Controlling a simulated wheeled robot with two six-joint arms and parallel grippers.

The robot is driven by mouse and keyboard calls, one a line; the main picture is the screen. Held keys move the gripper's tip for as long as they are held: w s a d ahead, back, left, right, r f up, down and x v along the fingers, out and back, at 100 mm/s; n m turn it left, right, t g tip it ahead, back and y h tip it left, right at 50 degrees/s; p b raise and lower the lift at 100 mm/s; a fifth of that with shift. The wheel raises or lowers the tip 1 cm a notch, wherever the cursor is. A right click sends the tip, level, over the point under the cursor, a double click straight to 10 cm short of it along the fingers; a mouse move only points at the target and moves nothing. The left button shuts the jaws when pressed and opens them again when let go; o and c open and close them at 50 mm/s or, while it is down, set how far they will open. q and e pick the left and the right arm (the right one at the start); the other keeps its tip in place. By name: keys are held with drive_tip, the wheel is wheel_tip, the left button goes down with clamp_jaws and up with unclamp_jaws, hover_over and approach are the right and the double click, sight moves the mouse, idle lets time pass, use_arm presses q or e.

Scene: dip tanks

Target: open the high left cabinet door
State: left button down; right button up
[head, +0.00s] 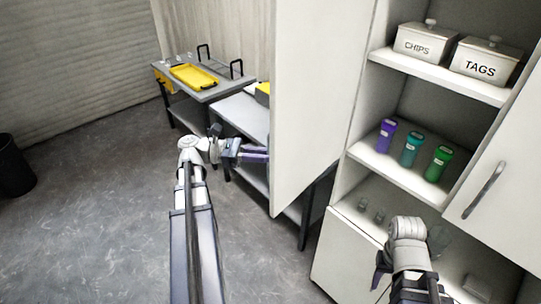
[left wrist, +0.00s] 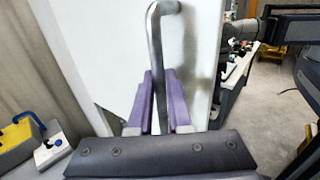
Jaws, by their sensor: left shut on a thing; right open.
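The high left cabinet door (head: 310,90) is a white panel that stands swung wide open, its inner side towards the head camera. Its grey bar handle (left wrist: 156,50) shows in the left wrist view, between the purple fingers of my left gripper (left wrist: 160,98), which is shut on it. In the head view my left gripper (head: 256,153) is at the door's far left edge, and the handle is hidden behind the panel. My right gripper (head: 383,270) is low in front of the cabinet, open and apart from the door; its fingertips are hard to make out.
Open cabinet shelves hold CHIPS (head: 423,43) and TAGS (head: 484,60) boxes and purple, teal and green bottles (head: 411,149). A bench with a yellow tray (head: 194,77) stands behind. Floor at left is clear beside a black bin (head: 14,168).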

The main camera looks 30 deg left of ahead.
idle(0.3)
use_arm(q)
drive_tip(key=c, duration=0.8)
unclamp_jaws()
drive_tip(key=shift+w+f, duration=0.1)
drive_tip(key=shift+w, duration=0.1)
drive_tip(key=shift+c, duration=0.2)
drive_tip(key=shift+s, duration=0.15)
